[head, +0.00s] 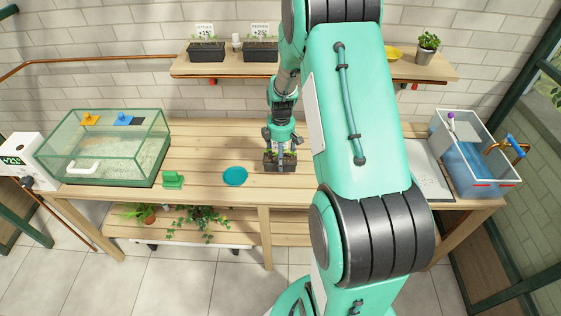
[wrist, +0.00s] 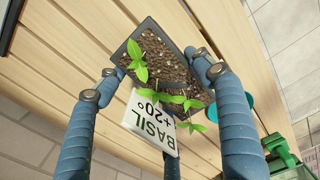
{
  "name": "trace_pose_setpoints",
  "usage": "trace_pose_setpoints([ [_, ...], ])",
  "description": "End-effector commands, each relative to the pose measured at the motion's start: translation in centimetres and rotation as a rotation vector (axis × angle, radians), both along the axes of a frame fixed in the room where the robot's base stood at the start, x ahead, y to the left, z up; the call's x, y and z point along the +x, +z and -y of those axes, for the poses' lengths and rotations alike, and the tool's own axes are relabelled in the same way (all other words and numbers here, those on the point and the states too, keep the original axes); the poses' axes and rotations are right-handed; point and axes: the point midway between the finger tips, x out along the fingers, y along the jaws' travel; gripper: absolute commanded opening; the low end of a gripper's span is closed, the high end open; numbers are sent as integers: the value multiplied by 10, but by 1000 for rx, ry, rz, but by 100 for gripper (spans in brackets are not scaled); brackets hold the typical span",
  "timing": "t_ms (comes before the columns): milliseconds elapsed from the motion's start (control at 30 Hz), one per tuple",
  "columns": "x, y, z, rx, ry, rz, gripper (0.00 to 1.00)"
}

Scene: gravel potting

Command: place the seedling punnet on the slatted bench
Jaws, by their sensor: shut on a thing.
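The seedling punnet (head: 278,162) is a small black tray of soil with green seedlings. In the wrist view the punnet (wrist: 165,55) carries a white tag (wrist: 152,121) reading BASIL +20°. My gripper (head: 281,148) is shut on it from above; in the wrist view the blue fingers of my gripper (wrist: 161,76) stand around its rim. The slatted bench (head: 205,148) is pale wood and lies directly under the punnet. I cannot tell whether the punnet touches the slats or hangs just above them.
A teal disc (head: 235,176) and a green holder (head: 173,180) lie left of the punnet. A glass case (head: 106,150) stands at the left, a water basin (head: 470,160) at the right. The back shelf (head: 222,70) holds two black punnets, tagged lettuce and pepper. The bench's middle-left is clear.

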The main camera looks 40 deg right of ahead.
Motion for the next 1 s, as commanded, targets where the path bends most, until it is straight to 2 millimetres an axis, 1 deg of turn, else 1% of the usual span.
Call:
trace_pose_setpoints([
  [133,8,-1,5,-1,0,1,33],
  [300,7,-24,4,1,0,-1,33],
  [433,7,-35,4,0,0,0,33],
  [933,7,-39,4,-1,0,1,33],
  [967,7,-39,4,0,0,0,73],
  [1000,7,-39,4,0,0,0,81],
])
